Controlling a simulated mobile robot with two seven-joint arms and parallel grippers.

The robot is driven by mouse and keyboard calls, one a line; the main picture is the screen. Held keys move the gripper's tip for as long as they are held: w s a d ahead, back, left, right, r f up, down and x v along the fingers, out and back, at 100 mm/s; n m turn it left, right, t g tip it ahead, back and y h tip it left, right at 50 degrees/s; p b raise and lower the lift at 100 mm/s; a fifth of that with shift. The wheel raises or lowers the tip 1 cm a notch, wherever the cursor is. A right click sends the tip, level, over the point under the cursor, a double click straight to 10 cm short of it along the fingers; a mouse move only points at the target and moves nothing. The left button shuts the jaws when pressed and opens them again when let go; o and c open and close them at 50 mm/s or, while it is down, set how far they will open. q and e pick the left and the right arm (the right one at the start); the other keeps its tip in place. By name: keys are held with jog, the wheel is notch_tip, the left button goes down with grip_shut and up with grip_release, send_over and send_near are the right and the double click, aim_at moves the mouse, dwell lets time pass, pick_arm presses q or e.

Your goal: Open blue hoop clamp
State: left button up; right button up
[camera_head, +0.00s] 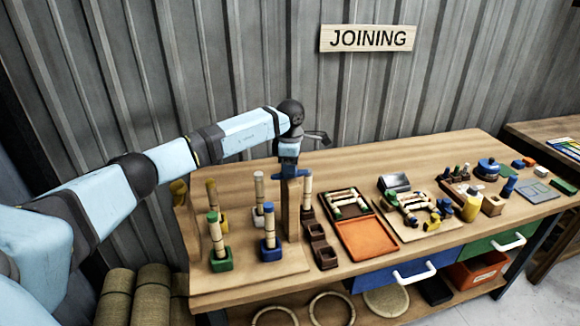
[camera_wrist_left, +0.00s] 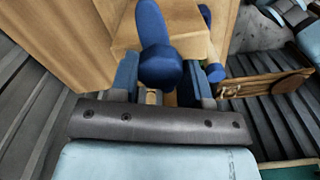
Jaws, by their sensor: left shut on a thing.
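My left gripper (camera_head: 289,172) is at the top of a wooden post on the near-left part of the workbench. In the left wrist view my left gripper (camera_wrist_left: 168,88) has its two blue-grey fingers on either side of a blue clamp part (camera_wrist_left: 160,66) with a rounded knob and a long lever. The gripper is shut on this blue part, which sits against a wooden block (camera_wrist_left: 182,28). In the head view the clamp is largely hidden by the gripper, so its lever position cannot be told there. My right gripper is not in view.
Blue (camera_head: 270,250) and green (camera_head: 220,261) bases with upright rods stand left of the post. Dark small bins (camera_head: 319,245), an orange tray (camera_head: 366,239) and a jig board (camera_head: 425,232) lie to the right. The back of the workbench (camera_head: 345,165) is clear.

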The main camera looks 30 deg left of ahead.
pick_arm(q)
jog(key=n+b, duration=0.1)
jog(key=n, duration=0.7)
jog(key=shift+n+b, duration=0.3)
jog(key=shift+b, duration=0.05)
jog(key=n, duration=0.9)
jog(key=shift+a, duration=0.1)
jog(key=shift+n, duration=0.3)
jog(key=o, duration=0.9)
jog(key=shift+r, duration=0.1)
